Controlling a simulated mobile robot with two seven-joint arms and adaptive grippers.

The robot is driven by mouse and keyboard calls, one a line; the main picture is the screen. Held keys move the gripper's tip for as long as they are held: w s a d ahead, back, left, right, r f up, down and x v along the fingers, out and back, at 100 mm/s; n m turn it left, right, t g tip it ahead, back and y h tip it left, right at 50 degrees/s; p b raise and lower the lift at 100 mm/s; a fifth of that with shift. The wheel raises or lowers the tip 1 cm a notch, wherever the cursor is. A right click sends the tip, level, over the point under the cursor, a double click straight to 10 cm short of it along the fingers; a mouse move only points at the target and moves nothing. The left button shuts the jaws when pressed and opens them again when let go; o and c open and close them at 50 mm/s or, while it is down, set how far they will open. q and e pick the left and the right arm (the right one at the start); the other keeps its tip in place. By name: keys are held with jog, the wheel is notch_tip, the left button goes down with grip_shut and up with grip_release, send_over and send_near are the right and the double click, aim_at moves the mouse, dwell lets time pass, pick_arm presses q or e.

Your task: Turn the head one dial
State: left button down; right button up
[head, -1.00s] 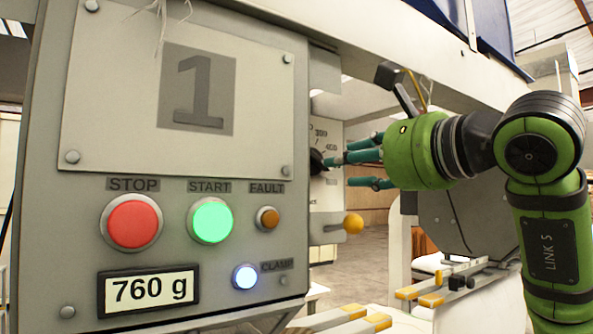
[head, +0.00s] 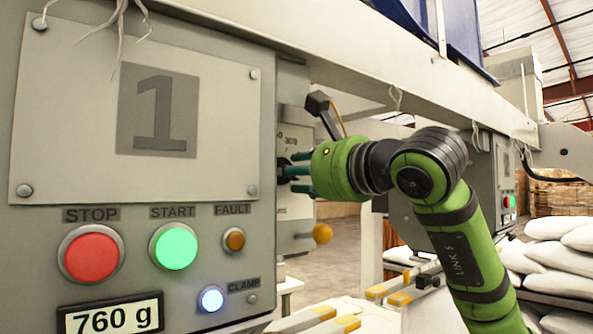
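The head one dial (head: 284,171) is a small black knob on a pale, numbered plate, set back behind the big grey panel marked 1, in the middle of the head view. My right gripper (head: 291,172), a green hand with teal fingers, reaches in from the right. Its fingers point left at the dial and stand apart from one another. The tips overlap the dial in this view; I cannot tell whether they touch it. The fingers partly cover the dial and its numbers. My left gripper is out of view.
The grey panel (head: 60,130) fills the left, with a red STOP button (head: 91,256), a lit green START button (head: 174,246), a lit CLAMP light (head: 211,300) and a display (head: 112,318) reading 760 g. A yellow-orange knob (head: 321,233) sits below the dial. White sacks (head: 560,262) are stacked at right.

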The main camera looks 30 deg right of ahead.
jog(key=c, duration=0.7)
grip_shut()
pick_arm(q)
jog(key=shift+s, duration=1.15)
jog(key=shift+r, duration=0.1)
pick_arm(e)
jog(key=shift+r+n, duration=0.1)
jog(key=shift+n, duration=0.2)
pick_arm(q)
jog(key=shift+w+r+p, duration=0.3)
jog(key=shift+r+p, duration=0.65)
jog(key=shift+p, duration=0.2)
pick_arm(e)
jog(key=shift+s+d+n, duration=0.1)
jog(key=shift+d+n, duration=0.05)
jog(key=shift+n, duration=2.35)
